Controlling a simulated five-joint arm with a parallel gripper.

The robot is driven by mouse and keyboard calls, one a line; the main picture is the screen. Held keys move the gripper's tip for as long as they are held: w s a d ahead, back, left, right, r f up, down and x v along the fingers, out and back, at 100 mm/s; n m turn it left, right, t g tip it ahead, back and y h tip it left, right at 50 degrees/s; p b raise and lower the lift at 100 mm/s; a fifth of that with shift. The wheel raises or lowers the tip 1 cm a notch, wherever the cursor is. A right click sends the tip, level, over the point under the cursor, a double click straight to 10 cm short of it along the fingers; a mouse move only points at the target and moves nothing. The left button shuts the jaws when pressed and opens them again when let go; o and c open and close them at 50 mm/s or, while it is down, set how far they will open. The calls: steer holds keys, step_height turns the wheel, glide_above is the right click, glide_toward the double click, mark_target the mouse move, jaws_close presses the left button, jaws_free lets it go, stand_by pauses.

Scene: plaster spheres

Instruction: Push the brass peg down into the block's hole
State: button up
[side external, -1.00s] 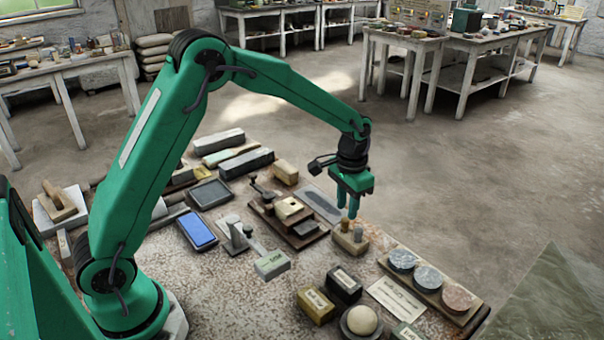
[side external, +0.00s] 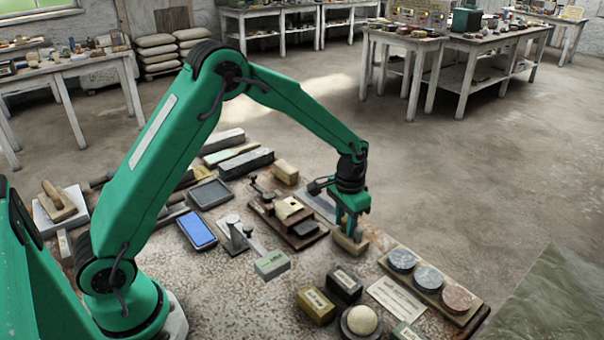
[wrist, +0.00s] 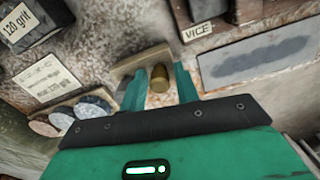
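The brass peg (wrist: 160,80) shows in the wrist view as a short round piece at the tan block (wrist: 138,62). The block also shows in the side view (side external: 351,243) near the bench's far right part. My gripper (side external: 349,229) is low over the block, pointing down. In the wrist view its two green fingers (wrist: 157,73) stand on either side of the peg, with a narrow gap on each side. In the side view the fingers hide the peg. How deep the peg sits in the hole cannot be told.
A board of round stone discs (side external: 428,278) lies right of the block. A wooden fixture (side external: 290,216) stands to its left, with a grey-green block (side external: 271,264) in front. A dark block (side external: 344,283) and a pale sphere (side external: 362,320) are nearer the camera.

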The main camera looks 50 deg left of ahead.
mark_target(346, 218)
steer(key=shift+c, duration=0.4)
jaws_close()
steer(key=shift+r, duration=0.1)
steer(key=shift+r, duration=0.45)
step_height(346, 218, up, 3)
steer(key=shift+r, duration=0.15)
steer(key=s+d+r, duration=0.6)
steer(key=d, duration=0.3)
steer(key=shift+s+d+r, duration=0.25)
steer(key=shift+s+r, duration=0.05)
steer(key=shift+s, duration=0.1)
